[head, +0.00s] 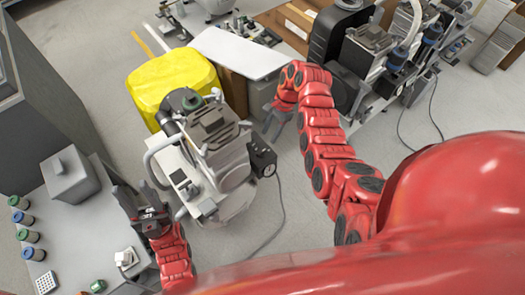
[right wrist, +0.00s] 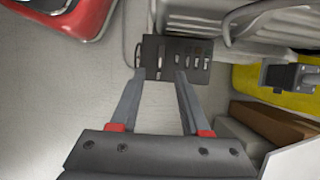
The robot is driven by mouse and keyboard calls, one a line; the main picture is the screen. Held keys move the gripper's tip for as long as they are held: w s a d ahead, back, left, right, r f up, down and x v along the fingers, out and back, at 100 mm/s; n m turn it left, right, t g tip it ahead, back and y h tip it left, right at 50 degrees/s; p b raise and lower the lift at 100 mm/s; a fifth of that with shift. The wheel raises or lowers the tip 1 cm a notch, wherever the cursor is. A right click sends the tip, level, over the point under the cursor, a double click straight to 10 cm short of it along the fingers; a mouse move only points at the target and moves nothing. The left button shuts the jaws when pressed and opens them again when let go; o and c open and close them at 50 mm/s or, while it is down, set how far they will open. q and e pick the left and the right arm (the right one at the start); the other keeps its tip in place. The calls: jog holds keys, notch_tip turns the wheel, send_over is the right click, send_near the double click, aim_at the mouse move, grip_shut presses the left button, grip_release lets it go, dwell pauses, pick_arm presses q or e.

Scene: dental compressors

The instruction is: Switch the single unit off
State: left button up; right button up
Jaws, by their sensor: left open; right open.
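The single unit is a grey and white compressor (head: 205,150) standing on the floor in the middle of the head view. A black control box (head: 262,157) is fixed to its right side, with a cable running down from it. In the right wrist view, the control box (right wrist: 174,57) shows several switches or small labels on its face; their positions are too small to tell. My right gripper (head: 276,121) is open and empty, just beyond the box; its fingertips (right wrist: 157,76) appear to straddle the box's lower edge. My left gripper (head: 138,190) is open and empty, left of the compressor.
A yellow container (head: 172,82) stands behind the compressor. Cardboard boxes (head: 290,22) and a white panel (head: 236,52) lie beyond it. More compressors (head: 375,55) stand at upper right. A grey bench (head: 75,225) with jars is at left.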

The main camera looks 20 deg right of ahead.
aim_at(262, 151)
jog(key=x, duration=0.8)
jog(key=shift+a+f, duration=0.15)
jog(key=shift+f, duration=0.15)
grip_shut()
